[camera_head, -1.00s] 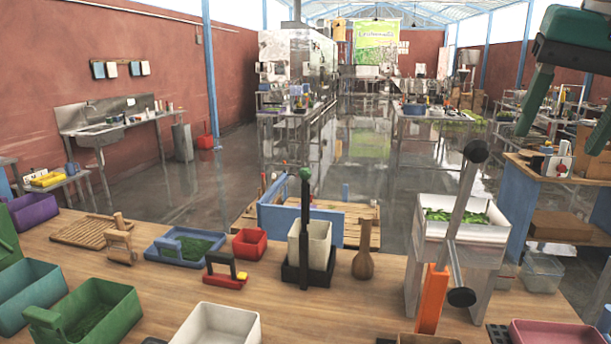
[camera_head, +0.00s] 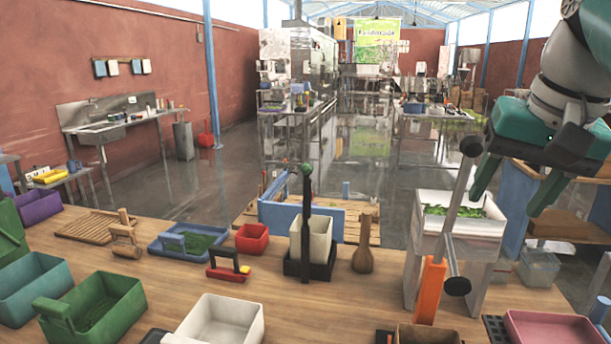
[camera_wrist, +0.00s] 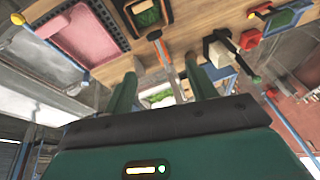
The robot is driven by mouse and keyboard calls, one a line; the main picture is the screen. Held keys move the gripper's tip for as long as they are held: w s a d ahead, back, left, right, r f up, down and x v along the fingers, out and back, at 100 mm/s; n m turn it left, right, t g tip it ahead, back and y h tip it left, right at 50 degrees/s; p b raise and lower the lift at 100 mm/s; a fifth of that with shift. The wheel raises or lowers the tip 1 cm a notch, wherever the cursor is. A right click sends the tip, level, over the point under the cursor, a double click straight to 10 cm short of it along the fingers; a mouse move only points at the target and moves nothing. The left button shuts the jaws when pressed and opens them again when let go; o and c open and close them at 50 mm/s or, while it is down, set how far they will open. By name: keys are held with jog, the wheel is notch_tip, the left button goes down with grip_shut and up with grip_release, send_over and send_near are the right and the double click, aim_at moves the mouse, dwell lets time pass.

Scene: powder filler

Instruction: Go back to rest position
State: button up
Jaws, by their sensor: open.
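My gripper (camera_head: 512,192) is at the upper right of the head view. Its two green fingers point down and stand wide apart, with nothing between them. It hangs in the air beside and above the white powder filler hopper (camera_head: 462,222), which holds green material. The filler's grey lever with black knobs (camera_head: 461,190) and its orange post (camera_head: 430,290) stand just left of the gripper. In the wrist view, both fingers of my gripper (camera_wrist: 162,90) show apart, with the bench (camera_wrist: 185,35) beyond them.
A wooden bench (camera_head: 300,300) spans the front. On it are a green box (camera_head: 97,308), a white box (camera_head: 222,322), a pink tray (camera_head: 550,328), a red box (camera_head: 252,238) and a brown vase (camera_head: 363,260). A blue-sided shelf stands behind the gripper. The air above the bench's left is clear.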

jog(key=s+a+f+n, duration=0.1)
jog(key=s+a+f, duration=0.1)
jog(key=f, duration=0.8)
jog(key=s+a+f+n+t, duration=0.1)
jog(key=a+f, duration=0.3)
jog(key=f, duration=0.5)
jog(key=s+a+f+n, duration=0.2)
jog(key=s+a+f, duration=0.1)
jog(key=f, duration=0.7)
jog(key=shift+f+t, duration=0.3)
jog(key=shift+w, duration=0.1)
jog(key=c, duration=0.5)
jog(key=shift+o, duration=0.2)
jog(key=shift+d, duration=0.1)
